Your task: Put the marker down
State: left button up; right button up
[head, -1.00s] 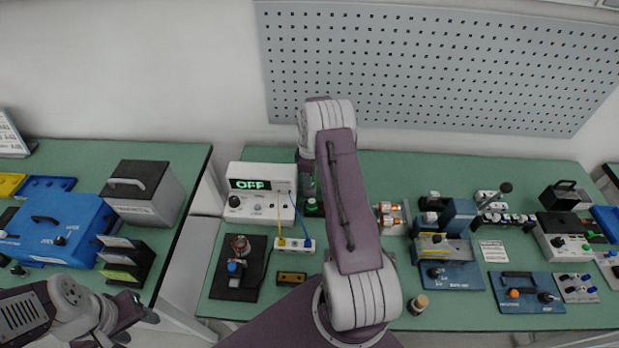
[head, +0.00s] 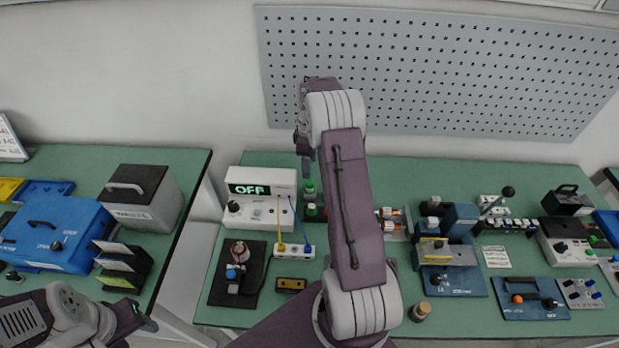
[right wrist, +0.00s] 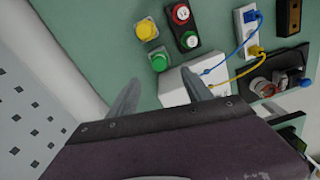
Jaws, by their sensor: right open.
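I cannot make out a marker in either view. My right gripper (head: 306,160) hangs at the back of the bench, above and to the right of the white box with the OFF display (head: 262,193). The white box (right wrist: 186,84) lies just beyond the fingertips there. My left gripper (head: 137,322) is at the lower left, off the front of the left bench, and its fingers are too unclear to read.
The pegboard (head: 440,70) is behind. Blue and yellow cables run from the white box to a socket strip (head: 295,251).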

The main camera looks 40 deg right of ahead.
jog(key=s+a+r+m, duration=0.2)
jog(key=s+a, duration=0.2)
jog(key=a, duration=0.4)
jog(key=s+a+r+m, duration=0.2)
jog(key=s+a+m, duration=0.15)
jog(key=a, duration=0.45)
jog(key=s+a+f+m, duration=0.1)
jog(key=s+a, duration=0.2)
jog(key=s, duration=0.2)
jog(key=s+a+f+m+t, duration=0.1)
jog(key=s+a, duration=0.2)
jog(key=s, duration=0.3)
jog(key=shift+s+m, duration=0.15)
jog(key=shift+m, duration=0.1)
